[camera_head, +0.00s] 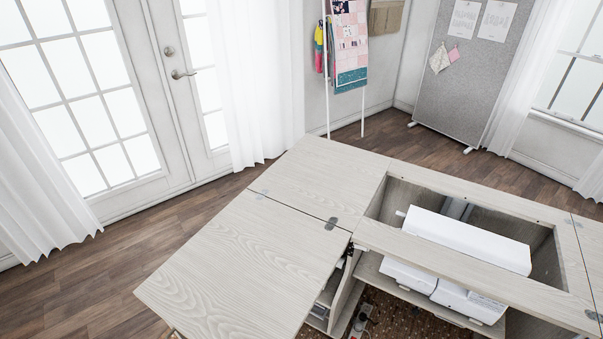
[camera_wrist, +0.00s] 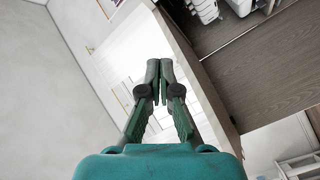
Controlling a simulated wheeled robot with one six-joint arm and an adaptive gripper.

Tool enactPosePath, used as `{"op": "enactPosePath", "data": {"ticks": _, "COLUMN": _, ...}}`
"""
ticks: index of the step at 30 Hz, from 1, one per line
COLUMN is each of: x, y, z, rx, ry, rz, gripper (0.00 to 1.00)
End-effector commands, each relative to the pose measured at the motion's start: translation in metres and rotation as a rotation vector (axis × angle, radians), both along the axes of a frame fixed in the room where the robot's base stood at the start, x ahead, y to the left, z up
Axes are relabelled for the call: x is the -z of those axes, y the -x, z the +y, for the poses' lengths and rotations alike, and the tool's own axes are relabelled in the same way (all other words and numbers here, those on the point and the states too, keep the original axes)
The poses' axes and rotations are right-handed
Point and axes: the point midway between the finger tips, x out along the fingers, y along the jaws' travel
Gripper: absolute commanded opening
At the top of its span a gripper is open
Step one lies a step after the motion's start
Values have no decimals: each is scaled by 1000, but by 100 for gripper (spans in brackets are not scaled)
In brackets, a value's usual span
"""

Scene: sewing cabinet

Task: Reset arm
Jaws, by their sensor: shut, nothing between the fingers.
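My gripper (camera_wrist: 159,68) shows in the wrist view with its two green fingers together at the tips and nothing between them. No part of my arm shows in the head view. The sewing cabinet (camera_head: 250,245) stands in the head view with its pale wood-grain top leaf spread out to the left. A white sewing machine (camera_head: 468,240) sits low in the open well of the cabinet. In the wrist view, I cannot tell which piece the bright white area behind the fingers belongs to.
In the wrist view a brown wooden panel (camera_wrist: 265,75) is at the right, and a plain wall (camera_wrist: 65,110) at the left. In the head view, glazed doors (camera_head: 90,100), a quilt rack (camera_head: 348,45) and a grey pinboard (camera_head: 465,75) stand behind the cabinet. Wood floor (camera_head: 130,265) lies clear at the left.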

Motion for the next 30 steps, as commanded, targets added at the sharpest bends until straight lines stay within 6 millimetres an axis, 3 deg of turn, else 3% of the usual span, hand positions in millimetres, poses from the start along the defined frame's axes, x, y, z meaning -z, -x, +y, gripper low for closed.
{"op": "enactPosePath", "data": {"ticks": 1, "x": -5, "y": 22, "z": 3, "rx": 6, "ry": -56, "rz": 17, "gripper": 0}}
{"op": "enactPosePath", "data": {"ticks": 6, "x": -27, "y": 80, "z": 6, "rx": 41, "ry": -247, "rz": 62, "gripper": 0}}
{"op": "enactPosePath", "data": {"ticks": 18, "x": -100, "y": 191, "z": 5, "rx": 138, "ry": -690, "rz": 181, "gripper": 0}}
{"op": "enactPosePath", "data": {"ticks": 24, "x": -134, "y": 222, "z": 4, "rx": 183, "ry": -856, "rz": 229, "gripper": 0}}
{"op": "enactPosePath", "data": {"ticks": 30, "x": -148, "y": 232, "z": 3, "rx": 203, "ry": -923, "rz": 248, "gripper": 0}}
